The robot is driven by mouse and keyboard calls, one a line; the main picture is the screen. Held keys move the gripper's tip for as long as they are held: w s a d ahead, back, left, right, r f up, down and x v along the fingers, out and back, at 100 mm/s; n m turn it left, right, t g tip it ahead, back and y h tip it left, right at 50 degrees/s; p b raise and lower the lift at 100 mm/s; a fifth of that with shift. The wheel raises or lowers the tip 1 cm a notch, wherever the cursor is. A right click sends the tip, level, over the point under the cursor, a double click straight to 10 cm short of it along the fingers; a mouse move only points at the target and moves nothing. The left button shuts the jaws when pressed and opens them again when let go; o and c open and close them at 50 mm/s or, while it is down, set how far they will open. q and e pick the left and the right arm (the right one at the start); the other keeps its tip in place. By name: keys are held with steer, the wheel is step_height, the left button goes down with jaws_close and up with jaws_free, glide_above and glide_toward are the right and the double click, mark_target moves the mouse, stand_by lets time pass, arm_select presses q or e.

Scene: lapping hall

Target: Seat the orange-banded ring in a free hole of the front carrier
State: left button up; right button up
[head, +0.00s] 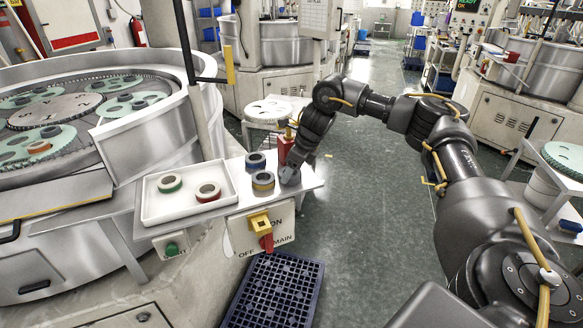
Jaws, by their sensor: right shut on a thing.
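A ring with an orange-red band (207,192) lies in the white tray (150,208), beside a green-banded ring (169,183). The front carrier (62,138) is a pale green disc on the lapping plate at the left; it holds some rings, including one with an orange-red band (39,147). Its holes are too small to tell free from filled. My right gripper (290,176) points down at the right end of the shelf, right of the tray. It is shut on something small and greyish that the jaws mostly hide. My left gripper is out of view.
A red object (285,148) is behind the gripper. The machine's raised rim (150,135) and a post (187,75) stand near the plate.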

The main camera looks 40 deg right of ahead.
steer(key=o, duration=1.1)
